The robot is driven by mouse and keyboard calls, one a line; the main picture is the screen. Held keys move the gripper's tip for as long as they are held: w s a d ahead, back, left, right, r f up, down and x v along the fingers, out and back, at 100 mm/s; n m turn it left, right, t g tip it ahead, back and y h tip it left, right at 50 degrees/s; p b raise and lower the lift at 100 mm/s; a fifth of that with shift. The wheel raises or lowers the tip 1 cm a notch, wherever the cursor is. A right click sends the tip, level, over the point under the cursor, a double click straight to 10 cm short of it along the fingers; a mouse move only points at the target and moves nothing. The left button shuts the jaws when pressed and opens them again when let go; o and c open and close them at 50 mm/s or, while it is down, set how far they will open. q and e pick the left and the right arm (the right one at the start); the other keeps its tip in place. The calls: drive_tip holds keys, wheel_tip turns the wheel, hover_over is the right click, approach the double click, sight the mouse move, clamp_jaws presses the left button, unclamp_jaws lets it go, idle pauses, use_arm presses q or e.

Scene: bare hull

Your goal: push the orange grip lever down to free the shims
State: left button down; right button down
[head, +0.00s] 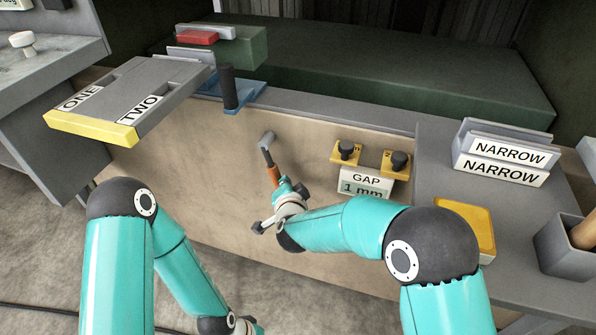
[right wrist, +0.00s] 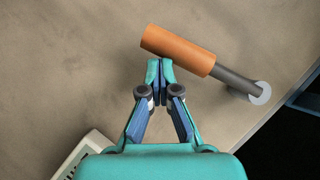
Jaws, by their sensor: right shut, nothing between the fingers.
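The orange grip lever (head: 273,173) sticks out from the tan panel below the counter edge on a dark shaft with a grey end. In the right wrist view the orange grip (right wrist: 178,49) lies slanted, with its shaft running right to a round grey pivot. My right gripper (head: 283,184) is shut and empty, close to the grip. In the wrist view its closed fingertips (right wrist: 160,70) lie right at the grip's lower edge; I cannot tell whether they touch. My left arm hangs low at the left, its fingers out of frame. I cannot identify the shims for certain.
A GAP 1 mm sign (head: 366,184) hangs right of the lever, below two yellow blocks with black knobs (head: 346,151). Two NARROW labelled pieces (head: 503,160) and a yellow tray (head: 481,212) are on the right counter. A ONE/TWO shelf (head: 122,139) juts out at left.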

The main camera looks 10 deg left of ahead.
drive_tip(key=shift+s+a, duration=0.1)
drive_tip(key=shift+a, duration=0.15)
idle(0.3)
